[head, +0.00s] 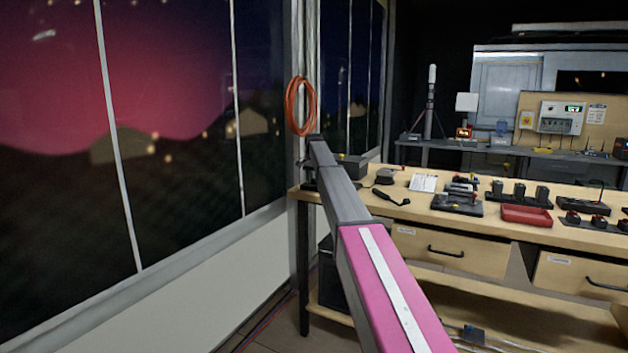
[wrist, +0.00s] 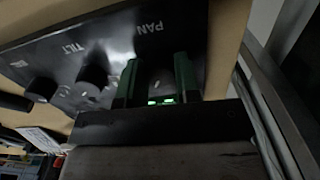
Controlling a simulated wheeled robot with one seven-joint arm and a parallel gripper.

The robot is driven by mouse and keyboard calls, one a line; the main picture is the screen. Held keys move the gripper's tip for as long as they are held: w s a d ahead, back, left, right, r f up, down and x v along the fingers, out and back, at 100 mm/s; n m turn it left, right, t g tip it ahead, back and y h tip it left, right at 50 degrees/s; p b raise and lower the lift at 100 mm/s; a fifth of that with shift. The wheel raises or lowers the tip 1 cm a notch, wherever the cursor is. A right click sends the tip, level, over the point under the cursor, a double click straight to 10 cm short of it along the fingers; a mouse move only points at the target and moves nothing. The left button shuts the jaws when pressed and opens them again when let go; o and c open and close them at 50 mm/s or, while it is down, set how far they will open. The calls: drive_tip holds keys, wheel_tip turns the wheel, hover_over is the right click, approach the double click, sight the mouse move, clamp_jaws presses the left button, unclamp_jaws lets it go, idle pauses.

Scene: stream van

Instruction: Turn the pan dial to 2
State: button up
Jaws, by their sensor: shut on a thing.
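A black control panel (wrist: 110,42) with white PAN and TILT lettering fills the upper part of the wrist view, tilted in the picture. My gripper (wrist: 157,76) is shut on the pan dial (wrist: 160,82), with one green finger on each side of it. Much of the dial is hidden between the fingers, and I cannot read its setting or the numbers around it. The tilt dial (wrist: 94,78) is a black knob just to the left, apart from the fingers. In the head view my arm hides the gripper and the dial.
Another knob (wrist: 42,89) sits left of the tilt dial. In the head view, the wooden workbench (head: 400,222) carries a red tray (head: 526,215), a white card (head: 423,183) and several small devices. A window wall stands left of my arm. An orange cable coil (head: 290,106) hangs at its corner.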

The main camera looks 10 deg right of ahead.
drive_tip(key=n, duration=0.6)
drive_tip(key=shift+n, duration=0.3)
drive_tip(key=n, duration=0.5)
drive_tip(key=shift+n, duration=0.4)
drive_tip(key=o, duration=0.9)
wheel_tip(320, 180, up, 11)
drive_tip(key=shift+f, duration=0.1)
